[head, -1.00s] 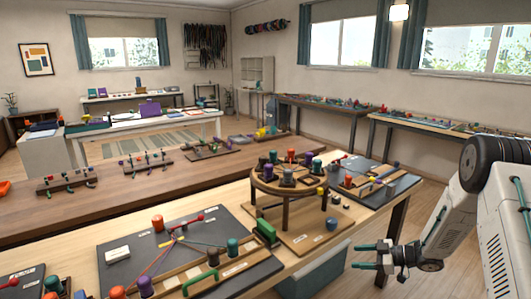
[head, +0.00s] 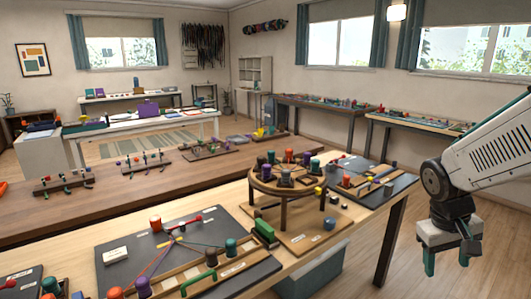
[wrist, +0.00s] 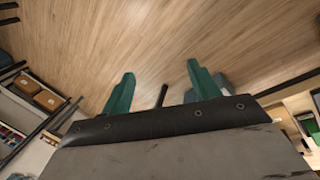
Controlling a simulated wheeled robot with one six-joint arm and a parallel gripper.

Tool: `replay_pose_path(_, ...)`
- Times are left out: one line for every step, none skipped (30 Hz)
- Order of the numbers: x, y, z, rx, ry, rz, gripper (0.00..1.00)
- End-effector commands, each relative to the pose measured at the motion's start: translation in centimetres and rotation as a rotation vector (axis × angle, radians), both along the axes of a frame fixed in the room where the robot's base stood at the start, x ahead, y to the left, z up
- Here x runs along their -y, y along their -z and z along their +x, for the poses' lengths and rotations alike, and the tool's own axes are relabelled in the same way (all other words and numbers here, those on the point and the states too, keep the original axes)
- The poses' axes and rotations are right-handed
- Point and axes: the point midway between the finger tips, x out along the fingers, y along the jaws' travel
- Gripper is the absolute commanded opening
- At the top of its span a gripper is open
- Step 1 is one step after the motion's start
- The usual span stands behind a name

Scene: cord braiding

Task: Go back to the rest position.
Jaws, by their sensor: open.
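My gripper (head: 447,258) hangs at the right of the head view, fingers pointing down, over the wooden floor and to the right of the table (head: 345,222). Its two green fingers stand apart with nothing between them. In the wrist view, the open fingers of my gripper (wrist: 160,85) show against bare floor, and no held thing is seen.
A round braiding stand (head: 287,186) with several coloured bobbins stands on the near table. A dark board (head: 130,254) with cords lies to its left. A pale bin (head: 312,272) sits under the table. The floor (head: 370,225) around my gripper is clear.

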Motion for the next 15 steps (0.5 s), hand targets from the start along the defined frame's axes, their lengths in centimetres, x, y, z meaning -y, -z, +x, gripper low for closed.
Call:
replay_pose_path(-1.6,-1.3,-2.5,-0.018,0.023,0.031,0.61)
replay_pose_path(-2.5,-1.9,-3.9,-0.033,0.037,0.052,0.61)
replay_pose_path(-3.7,-2.6,-5.7,-0.050,0.053,0.082,0.61)
replay_pose_path(-4.6,-3.2,-7.0,-0.060,0.062,0.104,0.61)
replay_pose_path(-5.5,-3.6,-8.3,-0.069,0.070,0.124,0.61)
replay_pose_path(-6.6,-4.2,-9.9,-0.074,0.076,0.153,0.61)
replay_pose_path(-7.4,-4.6,-11.0,-0.076,0.077,0.173,0.61)
replay_pose_path(-8.1,-5.0,-12.0,-0.074,0.078,0.192,0.61)
replay_pose_path(-9.0,-5.5,-13.2,-0.067,0.076,0.215,0.61)
replay_pose_path(-9.6,-5.8,-13.9,-0.054,0.073,0.230,0.61)
replay_pose_path(-10.1,-6.1,-14.5,-0.039,0.068,0.242,0.61)
replay_pose_path(-10.6,-6.5,-15.1,-0.012,0.059,0.254,0.61)
replay_pose_path(-10.9,-6.7,-15.4,0.009,0.050,0.258,0.61)
replay_pose_path(-11.1,-7.0,-15.7,0.029,0.041,0.260,0.61)
replay_pose_path(-11.2,-7.3,-16.0,0.052,0.029,0.259,0.61)
